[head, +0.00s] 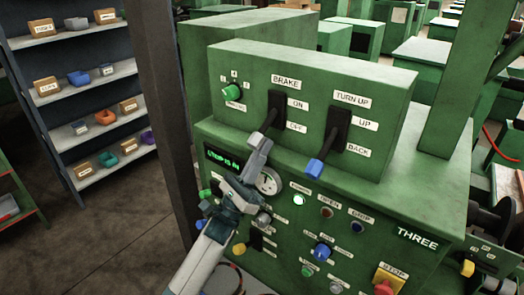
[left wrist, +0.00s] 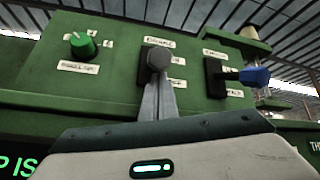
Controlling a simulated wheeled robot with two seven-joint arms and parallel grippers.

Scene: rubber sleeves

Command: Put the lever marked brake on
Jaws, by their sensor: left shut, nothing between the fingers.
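The brake lever (head: 270,120) stands out from a dark slot under the BRAKE label (head: 285,82) on the green upper box. It tilts down, toward the OFF label (head: 297,126); the ON label (head: 297,104) is above that. Its dark knob (left wrist: 157,58) shows in the left wrist view. My left gripper (head: 260,142) is shut and empty, with its fingertips at the lever's lower end in the head view. In the left wrist view the fingertips (left wrist: 159,84) are just below the knob; whether they touch it I cannot tell. My right gripper is not in view.
A blue-tipped lever (head: 314,167) marked TURN UP sits close on the right, tilted down toward BACK. A green knob (head: 232,91) is on the left. Below are a gauge (head: 268,182), lamps, and a red stop button (head: 384,287). Shelves (head: 75,80) stand far left.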

